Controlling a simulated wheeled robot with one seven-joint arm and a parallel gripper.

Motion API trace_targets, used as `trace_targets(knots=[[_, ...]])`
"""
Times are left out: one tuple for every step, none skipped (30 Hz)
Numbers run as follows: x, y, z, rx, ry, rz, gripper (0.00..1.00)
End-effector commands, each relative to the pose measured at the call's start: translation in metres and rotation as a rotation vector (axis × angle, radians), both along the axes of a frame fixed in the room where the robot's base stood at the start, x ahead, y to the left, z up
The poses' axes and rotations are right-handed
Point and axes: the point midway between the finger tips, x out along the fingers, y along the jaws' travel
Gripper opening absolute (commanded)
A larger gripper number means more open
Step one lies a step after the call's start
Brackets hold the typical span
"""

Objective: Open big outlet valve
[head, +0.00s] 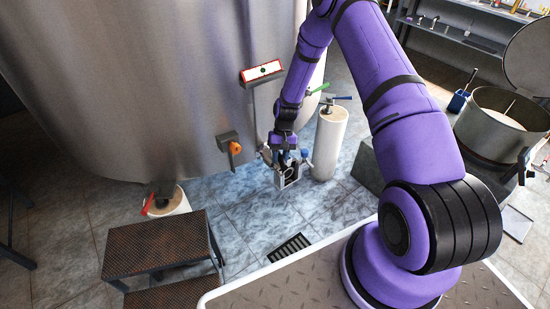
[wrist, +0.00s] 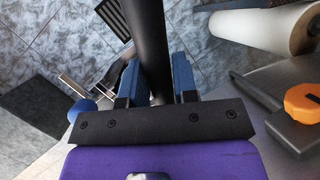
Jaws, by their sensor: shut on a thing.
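A large steel tank (head: 150,80) fills the left and middle of the head view. My gripper (head: 287,160) is low beside its right side, above the floor. In the wrist view its two blue fingers (wrist: 155,85) are closed on a thick black handle (wrist: 150,35), one finger on each side. The handle runs away from the gripper toward the floor. I take it to be the big outlet valve's handle; its joint to the valve body is hidden. Metal fittings and a blue knob (wrist: 82,108) sit to the left in the wrist view.
An orange knob (head: 235,147) sits on the tank left of the gripper. A white cylinder (head: 328,145) with a blue handle (head: 343,97) stands right of it. A brown step (head: 155,245) is at the lower left. A floor drain (head: 290,248) lies below.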

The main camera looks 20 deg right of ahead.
Motion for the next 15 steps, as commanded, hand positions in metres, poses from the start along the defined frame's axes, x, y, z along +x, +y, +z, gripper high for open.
trace_targets(knots=[[0.0006, -0.0024, 0.0004, -0.001, -0.002, 0.015, 0.00], [0.0003, -0.0032, 0.0005, -0.001, -0.002, 0.025, 0.00], [0.0001, -0.0043, 0.0004, 0.000, -0.002, 0.037, 0.00], [0.0000, -0.0052, 0.0005, -0.001, -0.002, 0.044, 0.00], [-0.0001, -0.0058, 0.0005, 0.000, -0.002, 0.050, 0.00], [-0.0003, -0.0065, 0.0005, -0.001, -0.002, 0.057, 0.00], [-0.0004, -0.0069, 0.0005, 0.000, -0.002, 0.061, 0.00], [-0.0003, -0.0072, 0.0005, 0.000, -0.002, 0.064, 0.00], [-0.0004, -0.0075, 0.0005, -0.001, -0.002, 0.068, 0.00], [-0.0003, -0.0077, 0.0005, 0.000, -0.002, 0.070, 0.00], [-0.0003, -0.0079, 0.0005, -0.001, -0.003, 0.071, 0.00], [-0.0003, -0.0081, 0.0006, 0.000, -0.003, 0.072, 0.00], [-0.0002, -0.0081, 0.0005, 0.000, -0.003, 0.073, 0.00], [-0.0002, -0.0081, 0.0005, 0.000, -0.003, 0.073, 0.00], [-0.0002, -0.0081, 0.0005, 0.000, -0.003, 0.073, 0.00]])
